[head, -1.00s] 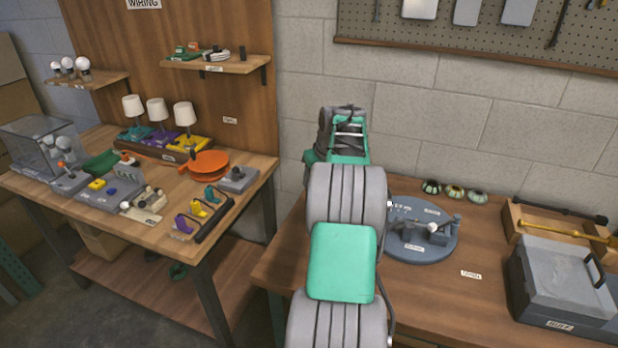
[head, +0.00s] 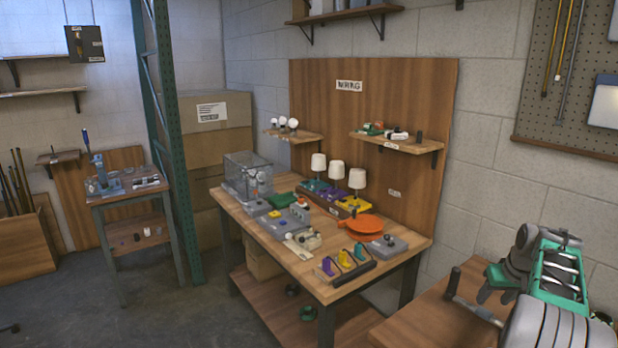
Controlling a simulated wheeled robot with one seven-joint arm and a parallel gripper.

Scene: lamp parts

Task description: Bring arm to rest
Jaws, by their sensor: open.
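My arm (head: 560,275), grey with green panels, reaches in at the lower right of the head view, over the right-hand bench (head: 425,318). My gripper (head: 495,285) is at its far end, partly hidden by the wrist. It is open, and I see nothing held in it. It seems to be above the bench top; the exact gap cannot be told.
The wiring bench (head: 290,262) stands left of my arm, with three lamps (head: 337,173), an orange disc (head: 360,224) and a clear box (head: 248,178). A green post (head: 172,140) and cardboard boxes (head: 215,140) stand behind. Floor (head: 200,322) is free at lower left.

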